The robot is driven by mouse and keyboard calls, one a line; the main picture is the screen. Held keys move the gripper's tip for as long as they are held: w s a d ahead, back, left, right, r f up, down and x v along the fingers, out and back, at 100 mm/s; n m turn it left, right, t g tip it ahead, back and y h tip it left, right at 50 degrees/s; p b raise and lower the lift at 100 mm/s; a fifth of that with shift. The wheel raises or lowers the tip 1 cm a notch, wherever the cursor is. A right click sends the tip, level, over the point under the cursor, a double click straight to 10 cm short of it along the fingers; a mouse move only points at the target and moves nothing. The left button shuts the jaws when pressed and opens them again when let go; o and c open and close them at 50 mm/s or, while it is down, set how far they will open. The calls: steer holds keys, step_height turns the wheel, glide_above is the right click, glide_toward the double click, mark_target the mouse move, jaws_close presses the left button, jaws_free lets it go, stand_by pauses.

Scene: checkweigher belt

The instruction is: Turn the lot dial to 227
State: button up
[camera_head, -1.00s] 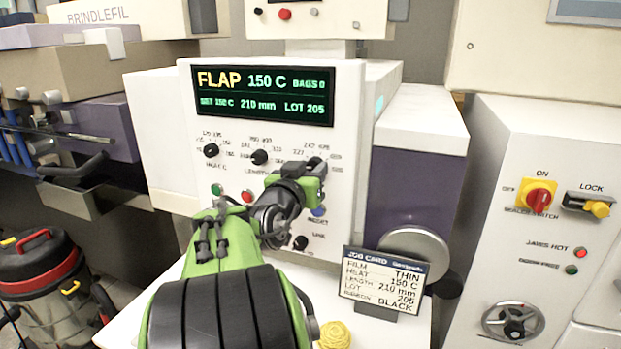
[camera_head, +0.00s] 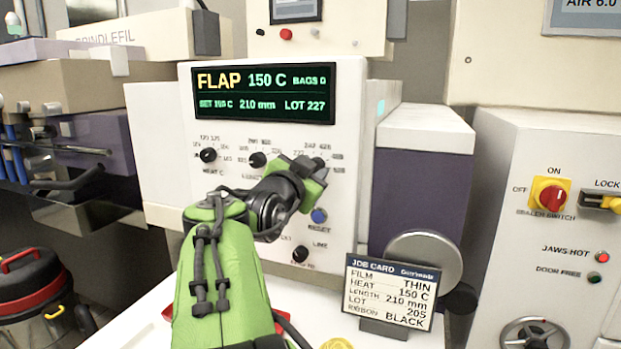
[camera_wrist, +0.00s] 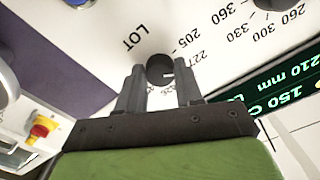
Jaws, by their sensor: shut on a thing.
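The lot dial (camera_wrist: 160,67) is a small black knob on the white panel, with a LOT label and numbers such as 205 and 227 around it. My gripper (camera_wrist: 160,88) is shut on it in the wrist view, one finger on each side. In the head view my gripper (camera_head: 312,170) covers most of the dial at the panel's right side. The display (camera_head: 264,92) reads FLAP, 150 C, 210 mm and LOT 227. The job card (camera_head: 390,291) reads THIN, 150 C, 210 mm, LOT 205, BLACK.
The heat dial (camera_head: 208,155) and length dial (camera_head: 257,160) sit left of my gripper. A blue button (camera_head: 319,215) and another black knob (camera_head: 300,254) are below it. A red-and-yellow sealer switch (camera_head: 551,197) is on the right cabinet.

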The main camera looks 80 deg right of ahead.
stand_by(0.4)
steer(key=o, duration=1)
steer(key=shift+o, duration=0.2)
steer(key=w+a, duration=0.1)
steer(key=a, duration=1.4)
steer(key=shift+w+a, duration=0.2)
steer(key=shift+a, duration=0.2)
